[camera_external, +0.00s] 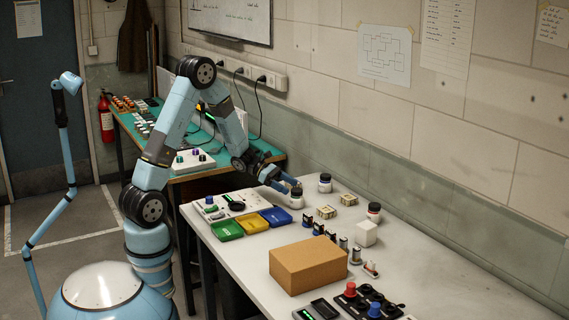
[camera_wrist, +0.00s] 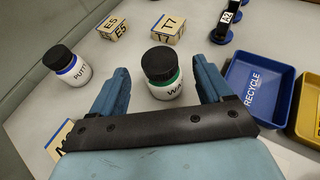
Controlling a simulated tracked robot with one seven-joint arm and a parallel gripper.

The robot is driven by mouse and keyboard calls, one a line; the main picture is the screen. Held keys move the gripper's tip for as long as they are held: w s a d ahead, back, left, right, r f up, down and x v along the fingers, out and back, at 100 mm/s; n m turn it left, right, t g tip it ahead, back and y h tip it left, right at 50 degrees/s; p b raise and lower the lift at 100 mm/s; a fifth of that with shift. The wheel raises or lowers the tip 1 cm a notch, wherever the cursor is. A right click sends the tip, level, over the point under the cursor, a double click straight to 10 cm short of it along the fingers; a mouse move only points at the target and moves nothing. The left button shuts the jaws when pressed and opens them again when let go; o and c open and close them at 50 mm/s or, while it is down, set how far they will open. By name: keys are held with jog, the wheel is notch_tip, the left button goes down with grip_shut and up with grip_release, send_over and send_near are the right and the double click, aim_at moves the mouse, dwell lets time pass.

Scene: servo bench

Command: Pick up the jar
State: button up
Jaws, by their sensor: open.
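A white jar (camera_wrist: 167,89) with a black lid and a green band sits upright on the white bench, its label partly hidden. In the wrist view my gripper (camera_wrist: 163,68) is open, with one blue finger on each side of this jar; I cannot tell whether either touches it. In the external view my gripper (camera_external: 284,187) is low beside a black-lidded jar (camera_external: 297,202). A second jar (camera_wrist: 67,66), with a blue band and a label starting "PUT", stands to the left in the wrist view. Other jars stand farther back (camera_external: 325,186) and to the right (camera_external: 374,216).
Small lettered blocks (camera_wrist: 116,28) lie beyond the jars. Blue (camera_wrist: 250,88), green and yellow trays stand nearby. A cardboard box (camera_external: 308,265), a white cube (camera_external: 366,234) and a control box (camera_external: 316,311) occupy the bench's front. The wall runs along the back.

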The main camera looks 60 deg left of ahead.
aim_at(297, 190)
jog(key=shift+f+x, duration=0.15)
jog(key=shift+x, duration=1.15)
jog(key=shift+f+x, duration=0.15)
jog(key=shift+x, duration=1.15)
jog(key=shift+a, duration=0.2)
jog(key=shift+c, duration=0.4)
jog(key=c, duration=1.1)
